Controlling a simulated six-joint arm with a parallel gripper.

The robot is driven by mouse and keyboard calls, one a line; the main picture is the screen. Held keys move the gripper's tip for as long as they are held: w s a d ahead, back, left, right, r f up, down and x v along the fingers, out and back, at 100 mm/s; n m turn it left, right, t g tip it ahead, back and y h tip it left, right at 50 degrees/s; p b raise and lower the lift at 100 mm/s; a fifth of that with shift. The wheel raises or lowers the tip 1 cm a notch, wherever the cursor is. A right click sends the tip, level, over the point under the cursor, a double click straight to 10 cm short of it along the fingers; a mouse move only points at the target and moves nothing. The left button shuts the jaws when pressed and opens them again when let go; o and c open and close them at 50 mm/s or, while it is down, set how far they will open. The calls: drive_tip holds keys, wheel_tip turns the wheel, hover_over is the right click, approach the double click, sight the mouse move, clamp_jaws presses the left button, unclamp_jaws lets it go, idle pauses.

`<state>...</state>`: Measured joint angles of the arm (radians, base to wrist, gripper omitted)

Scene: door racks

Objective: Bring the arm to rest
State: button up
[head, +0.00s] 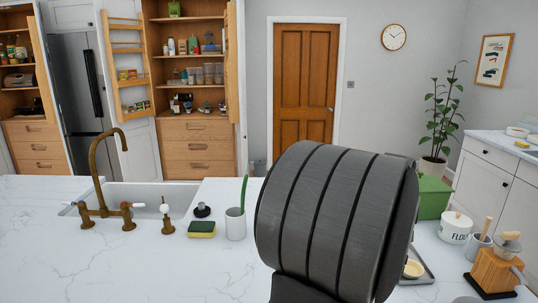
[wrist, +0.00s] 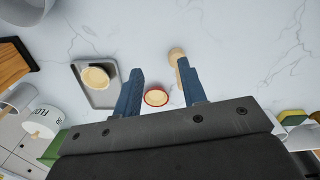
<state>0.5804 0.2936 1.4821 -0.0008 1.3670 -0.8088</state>
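My gripper (wrist: 160,92) shows in the wrist view with its two blue fingers spread wide apart. Between and beyond the fingers lies a small round dish (wrist: 156,97) with a red rim, on the white marble counter (wrist: 215,30). A light wooden item (wrist: 176,54) lies close to the right finger and is partly hidden by it; I cannot tell from this view whether they touch. In the head view my dark grey arm link fills the centre right, and the fingers are hidden there.
A metal tray (wrist: 102,92) holds a pale round thing (wrist: 95,78). The flour canister (head: 455,228), green box (head: 433,197) and wooden block (head: 494,271) stand at the right. A sink with brass tap (head: 103,170), sponge (head: 202,229) and brush cup (head: 235,224) are left. The front left counter is clear.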

drive_tip(key=w+a+m, duration=0.1)
drive_tip(key=w+a, duration=0.6)
drive_tip(key=a, duration=0.5)
drive_tip(key=w+a+m, duration=0.1)
drive_tip(key=w+a, duration=0.6)
drive_tip(key=a, duration=0.6)
drive_tip(key=shift+w+a+r, duration=0.15)
drive_tip(key=shift+a+r, duration=0.15)
